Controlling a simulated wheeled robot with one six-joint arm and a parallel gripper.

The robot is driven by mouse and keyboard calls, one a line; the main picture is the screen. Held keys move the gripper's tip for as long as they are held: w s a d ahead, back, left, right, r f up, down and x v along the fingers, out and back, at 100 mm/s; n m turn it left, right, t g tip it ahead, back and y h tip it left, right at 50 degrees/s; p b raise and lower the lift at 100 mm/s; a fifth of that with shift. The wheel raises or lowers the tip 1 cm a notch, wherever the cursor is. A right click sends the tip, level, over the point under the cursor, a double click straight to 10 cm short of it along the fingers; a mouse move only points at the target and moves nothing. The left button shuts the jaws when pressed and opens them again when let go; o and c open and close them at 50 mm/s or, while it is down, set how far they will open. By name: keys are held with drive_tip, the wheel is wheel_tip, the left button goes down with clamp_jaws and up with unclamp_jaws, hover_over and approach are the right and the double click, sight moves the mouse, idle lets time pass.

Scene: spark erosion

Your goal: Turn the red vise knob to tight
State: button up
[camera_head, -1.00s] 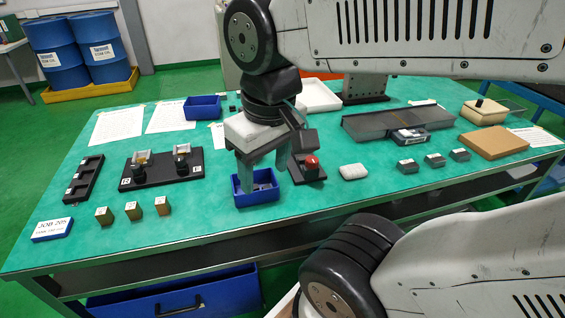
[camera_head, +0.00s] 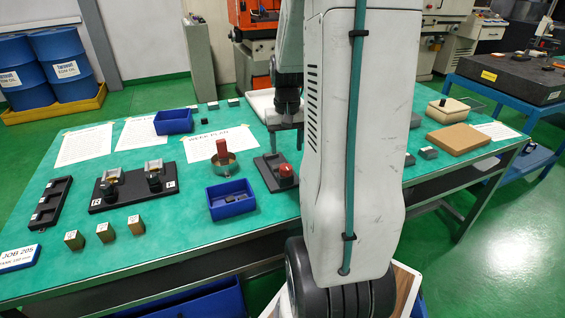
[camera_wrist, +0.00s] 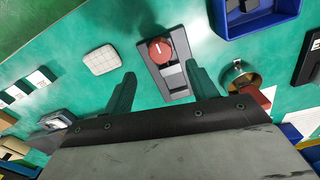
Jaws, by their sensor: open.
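The red vise knob (camera_head: 286,170) sits on a dark base plate (camera_head: 268,178) near the middle of the table. In the wrist view the red knob (camera_wrist: 160,52) shows a pale line on its top, and a grey block (camera_wrist: 174,78) lies beside it on the plate. My gripper (camera_wrist: 163,88) is open, with its fingers apart on either side of the plate's near end. Nothing is between them in grip, and the knob lies beyond the fingertips in that view. In the head view my arm hides part of the gripper (camera_head: 287,140) near the knob.
A blue bin (camera_head: 231,198) holding dark pieces stands left of the knob. A round cup with a red block (camera_head: 222,149) stands behind the bin. A white rounded block (camera_wrist: 102,60) lies left of the knob in the wrist view. My arm hides the table's right middle.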

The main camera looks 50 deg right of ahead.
sight(286, 167)
wheel_tip(286, 167, down, 7)
drive_tip(key=shift+a+f, duration=0.1)
idle(0.3)
drive_tip(key=c, duration=1)
